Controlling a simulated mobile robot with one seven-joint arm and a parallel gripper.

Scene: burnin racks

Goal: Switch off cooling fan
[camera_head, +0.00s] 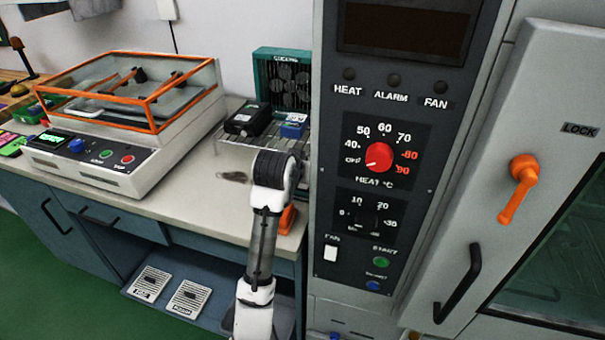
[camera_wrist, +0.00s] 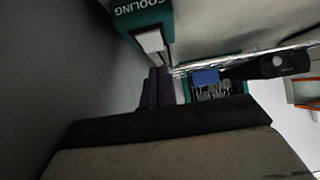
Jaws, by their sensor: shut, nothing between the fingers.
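The cooling fan (camera_head: 283,78) is a teal box with a dark grille, standing at the back of the bench against the wall. In the wrist view its teal face with the word COOLING (camera_wrist: 143,10) shows at the top. A pale rocker switch (camera_wrist: 151,42) sits on that face beside the lettering. My gripper (camera_wrist: 158,75) is shut and empty, with its dark fingertips close to the lower end of the switch. I cannot tell whether they touch it. In the head view my fingers are hidden behind the oven's control panel.
A wire rack (camera_head: 235,143) before the fan holds a black module (camera_head: 248,118) and a blue module (camera_head: 293,126). The oven's control panel (camera_head: 345,200) stands close on the right. An orange-framed covered machine (camera_head: 95,170) is on the left of the bench.

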